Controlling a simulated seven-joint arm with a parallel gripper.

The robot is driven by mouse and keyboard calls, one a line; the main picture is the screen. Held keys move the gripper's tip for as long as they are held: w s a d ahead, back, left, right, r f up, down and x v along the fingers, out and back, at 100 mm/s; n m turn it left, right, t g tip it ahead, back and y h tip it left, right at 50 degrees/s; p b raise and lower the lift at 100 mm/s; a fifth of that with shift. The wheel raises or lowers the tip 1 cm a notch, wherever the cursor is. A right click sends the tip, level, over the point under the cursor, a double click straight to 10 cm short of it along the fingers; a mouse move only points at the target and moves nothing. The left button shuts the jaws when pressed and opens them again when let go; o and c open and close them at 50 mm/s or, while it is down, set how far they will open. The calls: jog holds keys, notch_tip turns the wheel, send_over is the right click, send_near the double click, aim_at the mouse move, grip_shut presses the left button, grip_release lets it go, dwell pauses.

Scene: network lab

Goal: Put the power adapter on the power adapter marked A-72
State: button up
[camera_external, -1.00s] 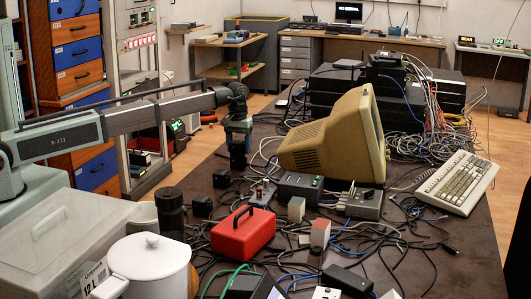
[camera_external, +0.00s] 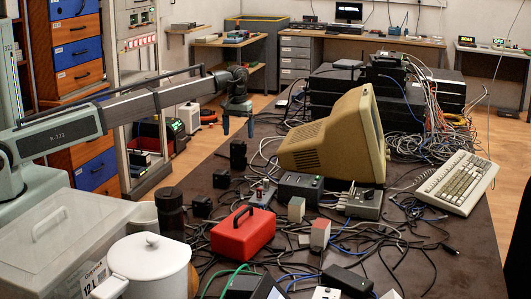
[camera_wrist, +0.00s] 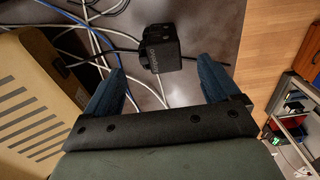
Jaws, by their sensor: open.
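My gripper (camera_external: 238,126) is open and empty, with its blue fingers spread above a black power adapter (camera_external: 238,147). This adapter appears to rest on another black power adapter (camera_external: 238,162), making one tall dark shape; the joint between them is hard to make out. In the wrist view the upper adapter (camera_wrist: 162,48), with white lettering, shows beyond and between my gripper's fingertips (camera_wrist: 161,72), apart from both. The lower one is mostly hidden there. The marking A-72 is not readable in either view.
More black adapters (camera_external: 221,178) (camera_external: 202,206) lie nearby. A beige monitor (camera_external: 310,145) stands close on the right, and it fills the left side of the wrist view (camera_wrist: 35,110). Loose cables run around it. A red box (camera_external: 243,235) is nearer the camera. The table's left edge is close.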

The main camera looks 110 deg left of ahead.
aim_at(239, 142)
jog(key=shift+r, duration=3)
